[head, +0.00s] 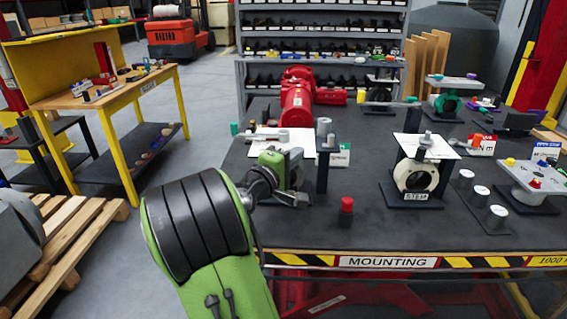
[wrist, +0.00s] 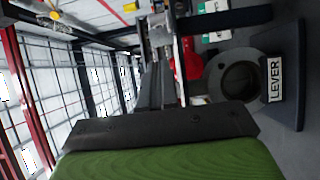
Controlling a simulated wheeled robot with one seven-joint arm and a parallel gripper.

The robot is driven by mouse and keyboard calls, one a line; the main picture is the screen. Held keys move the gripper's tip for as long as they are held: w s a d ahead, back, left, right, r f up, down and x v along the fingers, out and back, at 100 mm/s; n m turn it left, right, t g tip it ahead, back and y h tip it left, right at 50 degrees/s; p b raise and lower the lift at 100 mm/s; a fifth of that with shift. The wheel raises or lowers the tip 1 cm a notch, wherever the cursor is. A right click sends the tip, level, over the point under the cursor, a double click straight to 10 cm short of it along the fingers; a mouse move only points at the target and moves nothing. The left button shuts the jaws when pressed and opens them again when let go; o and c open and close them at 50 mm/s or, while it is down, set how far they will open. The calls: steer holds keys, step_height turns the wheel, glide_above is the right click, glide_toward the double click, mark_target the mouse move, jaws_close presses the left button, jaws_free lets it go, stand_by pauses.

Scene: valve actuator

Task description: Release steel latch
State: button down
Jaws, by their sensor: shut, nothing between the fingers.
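My gripper (wrist: 163,45) reaches up the middle of the wrist view, its fingers shut with nothing held. In the head view my green arm comes in from the bottom and its end is over the left part of the bench. I cannot pick out the steel latch for certain; pale metal parts around the fingertips in the wrist view are too small and blurred to name. A dark stand with a round opening and a LEVER label (wrist: 275,80) is right of the fingers. I cannot tell whether the fingers touch anything.
The dark bench (head: 370,222) has a striped front edge. A dark post (head: 322,170) and a red knob (head: 346,205) stand close right of my arm's end. A labelled white ring stand (head: 416,178) is farther right. A red machine (head: 297,97) is behind.

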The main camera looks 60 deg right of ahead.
steer(key=a, duration=0.4)
steer(key=shift+w, duration=0.25)
